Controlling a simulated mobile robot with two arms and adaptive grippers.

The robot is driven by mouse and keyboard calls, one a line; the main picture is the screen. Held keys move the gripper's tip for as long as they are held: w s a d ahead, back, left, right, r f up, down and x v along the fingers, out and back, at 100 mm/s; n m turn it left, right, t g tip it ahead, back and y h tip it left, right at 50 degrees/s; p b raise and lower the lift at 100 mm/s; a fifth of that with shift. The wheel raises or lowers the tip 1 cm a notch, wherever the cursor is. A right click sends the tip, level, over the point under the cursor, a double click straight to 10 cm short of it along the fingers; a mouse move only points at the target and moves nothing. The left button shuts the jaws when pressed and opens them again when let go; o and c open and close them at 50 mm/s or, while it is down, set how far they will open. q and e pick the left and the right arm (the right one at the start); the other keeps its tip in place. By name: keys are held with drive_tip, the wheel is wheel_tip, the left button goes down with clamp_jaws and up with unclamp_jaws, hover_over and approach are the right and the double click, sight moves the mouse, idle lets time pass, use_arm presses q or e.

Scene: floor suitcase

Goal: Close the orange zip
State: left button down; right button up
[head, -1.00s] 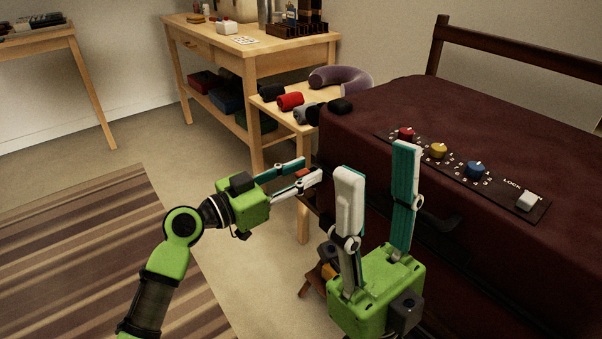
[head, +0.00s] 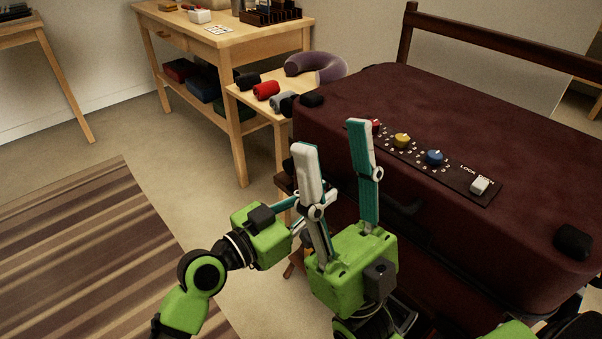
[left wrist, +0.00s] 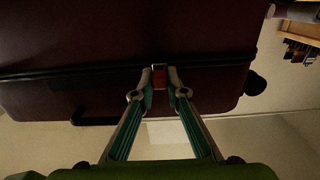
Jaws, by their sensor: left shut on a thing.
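The suitcase (head: 480,120) is maroon and its lid is down. In the left wrist view, my left gripper (left wrist: 160,76) is shut on the small orange zip pull (left wrist: 159,77). The pull lies at the dark zip seam (left wrist: 222,64) along the suitcase side. In the head view, my left gripper's green body (head: 262,236) is at the suitcase's left end, and its fingertips are hidden behind my right gripper. My right gripper (head: 332,140) points up with its fingers apart, empty, in front of the suitcase's front face.
A panel with red, yellow and blue dials (head: 434,157) and a white lock switch (head: 480,185) is on the lid. A low wooden table (head: 243,97) with rolled items and a purple neck pillow (head: 318,66) stands behind left. A striped rug (head: 90,250) lies left.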

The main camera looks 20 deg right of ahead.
use_arm(q)
drive_tip(key=shift+s+d, duration=0.3)
drive_tip(key=shift+s, duration=0.55)
drive_tip(key=c, duration=2)
unclamp_jaws()
drive_tip(key=shift+w+a, duration=0.1)
drive_tip(key=shift+a, duration=0.15)
drive_tip(key=v, duration=1.1)
drive_tip(key=shift+a, duration=0.3)
